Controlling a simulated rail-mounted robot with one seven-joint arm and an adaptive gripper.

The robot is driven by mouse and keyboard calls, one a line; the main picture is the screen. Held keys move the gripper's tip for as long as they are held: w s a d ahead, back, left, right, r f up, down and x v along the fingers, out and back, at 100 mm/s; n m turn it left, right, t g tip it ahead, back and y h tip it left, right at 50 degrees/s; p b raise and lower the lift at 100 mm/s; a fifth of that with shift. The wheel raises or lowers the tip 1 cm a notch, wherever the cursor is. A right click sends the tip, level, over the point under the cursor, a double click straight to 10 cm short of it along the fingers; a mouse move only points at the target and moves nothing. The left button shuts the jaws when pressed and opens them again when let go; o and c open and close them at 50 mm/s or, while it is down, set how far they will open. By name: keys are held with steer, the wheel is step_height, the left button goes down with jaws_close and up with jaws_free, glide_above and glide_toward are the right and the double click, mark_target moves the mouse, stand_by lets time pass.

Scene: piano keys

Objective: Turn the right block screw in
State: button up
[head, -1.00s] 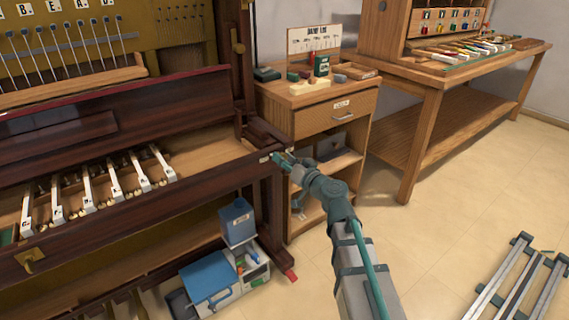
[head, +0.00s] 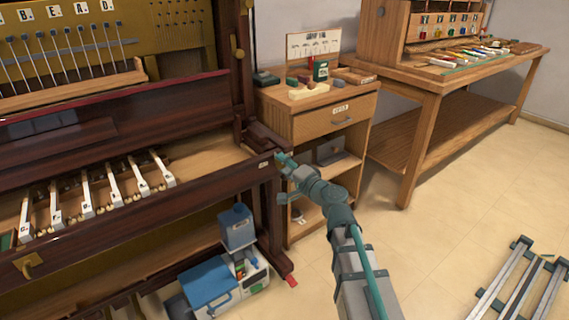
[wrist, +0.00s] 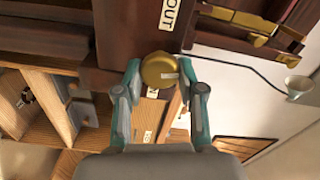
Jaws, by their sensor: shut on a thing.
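The right block screw shows in the wrist view as a round brass head (wrist: 158,70) with a pale mark on its right side. It sits by a dark wooden block (wrist: 125,30) with an "OUT" label. My gripper (wrist: 160,82) is shut on the brass head, one teal finger on each side. In the head view my gripper (head: 280,159) is at the right front end of the piano keybed (head: 266,166). The screw is hidden there by my gripper.
Exposed white keys (head: 85,199) lie to the left. A wooden drawer cabinet (head: 312,125) stands just behind my gripper. A blue container (head: 236,226) and caddy (head: 252,275) stand below.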

steer(key=shift+s+a+f+m+p, duration=0.15)
steer(key=shift+m+p, duration=3)
steer(key=shift+m, duration=2)
steer(key=shift+d+f+m+p, duration=0.1)
steer(key=shift+m+p, duration=3)
steer(key=shift+m, duration=2.05)
steer(key=o, duration=1.1)
steer(key=shift+s, duration=0.1)
steer(key=v, duration=0.7)
steer(key=shift+s, duration=0.1)
